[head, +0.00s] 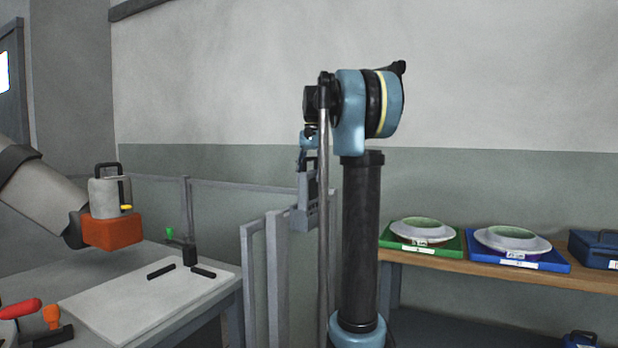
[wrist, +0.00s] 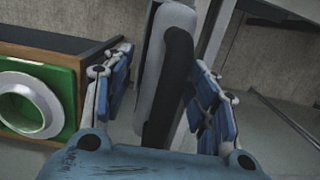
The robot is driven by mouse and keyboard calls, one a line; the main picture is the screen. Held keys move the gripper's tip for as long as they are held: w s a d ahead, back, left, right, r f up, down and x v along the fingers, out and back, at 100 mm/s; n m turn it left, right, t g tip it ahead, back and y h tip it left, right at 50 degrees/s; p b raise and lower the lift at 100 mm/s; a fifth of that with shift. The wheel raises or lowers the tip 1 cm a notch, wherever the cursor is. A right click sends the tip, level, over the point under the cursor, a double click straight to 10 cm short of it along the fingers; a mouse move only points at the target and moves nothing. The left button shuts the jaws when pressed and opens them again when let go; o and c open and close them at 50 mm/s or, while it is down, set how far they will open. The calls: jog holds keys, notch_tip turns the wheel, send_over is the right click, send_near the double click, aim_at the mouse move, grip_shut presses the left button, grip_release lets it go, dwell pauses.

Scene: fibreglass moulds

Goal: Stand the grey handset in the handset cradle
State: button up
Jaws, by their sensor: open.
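The grey handset, with a light grey body and a black edge (wrist: 176,80), stands between the spread fingers of my gripper (wrist: 161,70) in the wrist view. Blue finger pads lie to either side of it, with gaps showing. In the head view my gripper (head: 308,148) is small and partly hidden behind my own arm. Just below it is a grey upright piece with a ledge (head: 301,216) at the fence, which looks like the handset cradle. Whether the handset is seated in it cannot be told.
A grey fence (head: 255,188) runs behind. At left, a worktable (head: 150,300) carries a white board, black bars and a green-tipped clamp. An orange block (head: 112,232) is above it. At right, a wooden shelf (head: 430,260) holds green and blue trays with round moulds.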

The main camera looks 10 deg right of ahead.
jog(key=r, duration=0.7)
jog(key=w+r, duration=0.1)
jog(key=r, duration=0.3)
jog(key=shift+w+d, duration=0.1)
jog(key=shift+d, duration=0.3)
jog(key=shift+r, duration=0.4)
